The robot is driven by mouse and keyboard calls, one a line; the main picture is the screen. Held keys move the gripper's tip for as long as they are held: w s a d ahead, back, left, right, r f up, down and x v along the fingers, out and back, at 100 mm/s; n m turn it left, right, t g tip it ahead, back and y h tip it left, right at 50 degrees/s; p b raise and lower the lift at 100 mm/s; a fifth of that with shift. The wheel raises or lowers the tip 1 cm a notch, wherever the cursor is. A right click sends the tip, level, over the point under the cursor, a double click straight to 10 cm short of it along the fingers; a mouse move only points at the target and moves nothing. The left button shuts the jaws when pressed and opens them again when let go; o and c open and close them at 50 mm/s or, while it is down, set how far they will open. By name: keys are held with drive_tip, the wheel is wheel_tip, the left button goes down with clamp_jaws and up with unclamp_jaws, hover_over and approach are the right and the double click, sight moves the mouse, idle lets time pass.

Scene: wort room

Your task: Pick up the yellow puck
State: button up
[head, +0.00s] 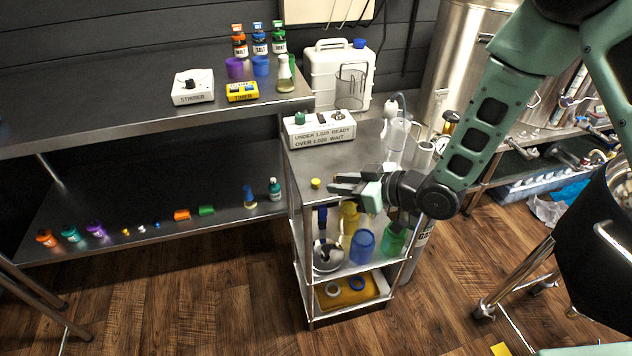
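The yellow puck (315,183) is a small short cylinder. It sits on the steel top of the cart (302,164), close to its front left edge. My gripper (333,182) reaches in from the right over the cart top. Its two dark fingers point left toward the puck, with a gap between them and nothing visible in it. The fingertips are just right of the puck and appear apart from it. Their height above the cart top is hard to judge.
A white box with printed text (322,131) stands behind the puck. Glass vessels (396,138) stand behind and right of my gripper. The lower cart shelf holds a yellow bottle (348,222), a blue cup (362,246) and a green cup (393,238). A steel bench (130,122) stands left.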

sight(319, 182)
drive_tip(key=p+x, duration=0.1)
drive_tip(key=x, duration=0.4)
drive_tip(key=shift+w+a+f, duration=0.15)
drive_tip(key=shift+f, duration=0.1)
drive_tip(key=shift+c, duration=0.4)
clamp_jaws()
